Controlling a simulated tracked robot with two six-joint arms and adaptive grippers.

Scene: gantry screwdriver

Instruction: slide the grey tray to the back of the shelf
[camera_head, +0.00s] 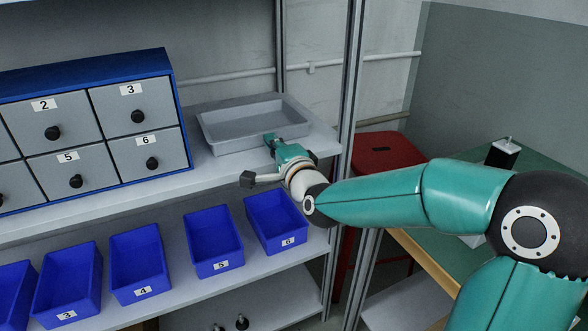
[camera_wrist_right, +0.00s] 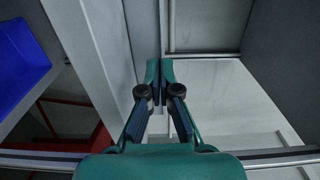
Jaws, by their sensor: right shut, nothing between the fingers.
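The grey tray (camera_head: 215,143) is a shallow rectangular tray. It lies flat on the upper shelf (camera_head: 192,180), to the right of the drawer cabinet, with its inside empty. My right gripper (camera_head: 270,140) is at the tray's front wall, near its right part, with the arm reaching in from the right. In the right wrist view its two fingers (camera_wrist_right: 160,66) are together with nothing between them. I cannot tell whether the fingertips touch the tray. My left gripper is not in view.
A blue cabinet with grey numbered drawers (camera_head: 136,105) stands left of the tray. A metal shelf post (camera_head: 348,90) rises to the tray's right. Blue bins (camera_head: 212,240) line the lower shelf. A red stool (camera_head: 385,148) and a green-topped table (camera_head: 440,250) are at the right.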

